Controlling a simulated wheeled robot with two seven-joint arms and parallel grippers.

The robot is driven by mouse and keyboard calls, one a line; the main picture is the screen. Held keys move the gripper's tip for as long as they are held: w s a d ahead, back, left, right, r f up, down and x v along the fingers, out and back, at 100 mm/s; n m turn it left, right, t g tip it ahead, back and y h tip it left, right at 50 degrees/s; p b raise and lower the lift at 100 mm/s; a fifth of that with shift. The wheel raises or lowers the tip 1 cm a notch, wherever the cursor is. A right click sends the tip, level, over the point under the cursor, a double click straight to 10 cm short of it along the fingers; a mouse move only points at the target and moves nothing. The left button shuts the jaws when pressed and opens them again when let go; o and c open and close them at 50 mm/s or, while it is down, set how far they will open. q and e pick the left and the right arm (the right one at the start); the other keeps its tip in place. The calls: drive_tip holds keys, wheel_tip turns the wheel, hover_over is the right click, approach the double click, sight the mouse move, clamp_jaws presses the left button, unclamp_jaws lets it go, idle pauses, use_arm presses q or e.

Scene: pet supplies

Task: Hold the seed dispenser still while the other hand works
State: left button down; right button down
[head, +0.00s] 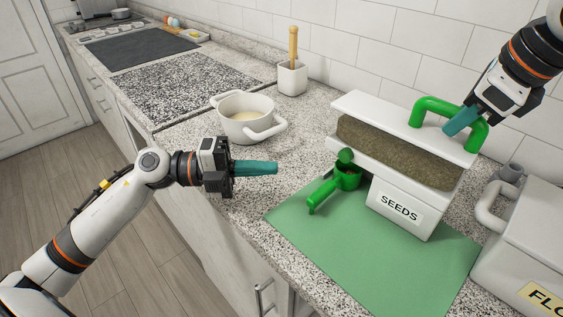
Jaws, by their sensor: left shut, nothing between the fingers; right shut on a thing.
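The seed dispenser (400,208) stands on a green mat (300,236). It is a white box with a "SEEDS" label, a window full of brown seeds, and a green arched handle (429,103) on its lid. My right gripper (462,121) comes down from the upper right and is shut on that handle. A green scoop-like part (342,184) with a handle is at the dispenser's left side, under its spout; whether it is attached is unclear. My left gripper (272,168) is shut and empty, pointing right, to the left of the green part and apart from it.
A white pot (246,121) with pale contents stands behind my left gripper. A white holder (292,78) with a wooden-handled tool is further back. A white labelled container (522,240) stands close at the right. The mat's front is clear.

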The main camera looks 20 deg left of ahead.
drive_tip(key=shift+f, duration=0.15)
use_arm(q)
drive_tip(key=shift+s+a, duration=0.25)
drive_tip(key=shift+s, duration=0.35)
drive_tip(key=shift+d, duration=0.1)
approach(348, 160)
drive_tip(key=d, duration=0.2)
drive_tip(key=s+d, duration=0.1)
drive_tip(key=d, duration=0.1)
drive_tip(key=shift+s+d+r, duration=0.2)
drive_tip(key=shift+w+d+f, duration=0.1)
drive_tip(key=shift+w+d, duration=0.15)
drive_tip(key=shift+w, duration=0.65)
drive_tip(key=shift+w+d, duration=0.25)
drive_tip(key=shift+w, duration=0.65)
drive_tip(key=shift+w, duration=0.1)
